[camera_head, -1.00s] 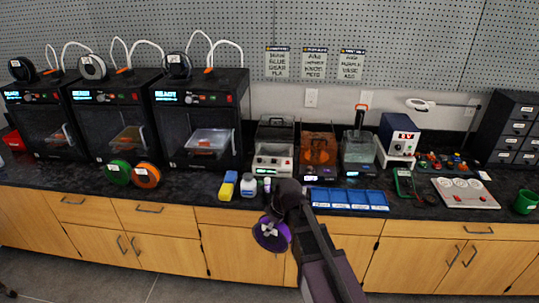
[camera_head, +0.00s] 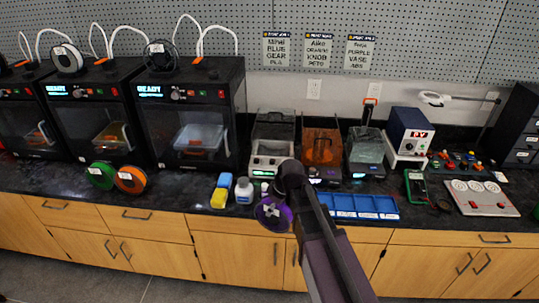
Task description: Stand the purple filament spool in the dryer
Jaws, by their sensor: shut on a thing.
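The purple filament spool (camera_head: 273,214) hangs in front of the counter's front edge, its round face partly toward the camera. My gripper (camera_head: 284,197) is shut on its upper right side; the fingertips are mostly hidden behind my wrist. A light grey machine with a clear-walled chamber (camera_head: 268,162), which looks like the dryer, stands on the counter behind and above the spool in the picture. The spool is apart from it. I cannot tell whether its lid is open.
An orange-tinted box (camera_head: 321,150) and a clear-topped box (camera_head: 366,152) stand right of the grey machine.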

